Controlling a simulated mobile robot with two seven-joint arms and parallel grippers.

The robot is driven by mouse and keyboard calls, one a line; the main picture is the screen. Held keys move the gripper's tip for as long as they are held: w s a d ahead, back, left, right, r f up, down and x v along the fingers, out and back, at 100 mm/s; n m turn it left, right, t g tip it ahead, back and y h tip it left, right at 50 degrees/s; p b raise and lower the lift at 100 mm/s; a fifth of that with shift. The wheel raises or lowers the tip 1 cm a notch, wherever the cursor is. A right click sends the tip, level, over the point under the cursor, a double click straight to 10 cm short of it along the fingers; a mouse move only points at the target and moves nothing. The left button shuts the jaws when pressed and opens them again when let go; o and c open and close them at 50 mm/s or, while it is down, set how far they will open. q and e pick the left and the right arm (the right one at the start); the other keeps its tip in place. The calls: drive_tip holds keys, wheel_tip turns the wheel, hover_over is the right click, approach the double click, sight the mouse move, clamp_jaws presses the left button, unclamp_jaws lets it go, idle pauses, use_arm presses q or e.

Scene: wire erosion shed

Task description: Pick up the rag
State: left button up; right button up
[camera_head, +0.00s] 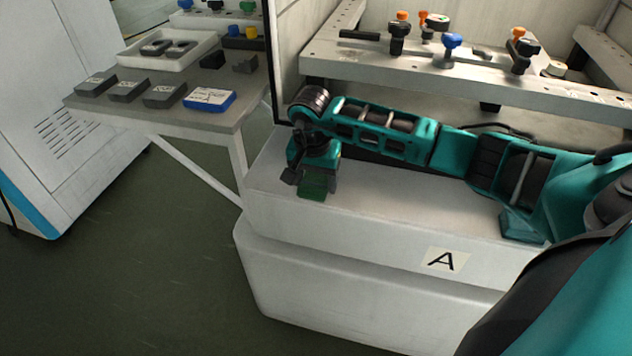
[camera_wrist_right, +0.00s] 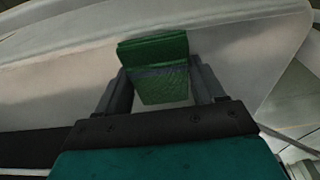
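The rag (camera_head: 313,186) is a small folded green cloth on the pale ledge of the machine, below my right gripper. In the right wrist view the rag (camera_wrist_right: 163,82) shows as a textured green piece with a fold across it. My right gripper (camera_head: 312,184) points down over it. Its dark fingers stand wide apart on either side of the rag, also in the wrist view (camera_wrist_right: 160,80). Narrow gaps seem to show beside the cloth, but contact at the fingertips is hard to tell. My left gripper is not in view.
A pale ledge (camera_head: 400,215) marked A runs under my right arm. Above it is a metal frame (camera_head: 400,65) with several colored clamp knobs. At the left, a grey table (camera_head: 140,108) holds dark blocks, a blue box (camera_head: 209,99) and a white tray (camera_head: 130,52). The floor in front is clear.

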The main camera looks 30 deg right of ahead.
sight(316, 179)
drive_tip(key=c, duration=0.6)
wheel_tip(316, 179, up, 20)
drive_tip(key=p, duration=0.2)
drive_tip(key=shift+r, duration=0.25)
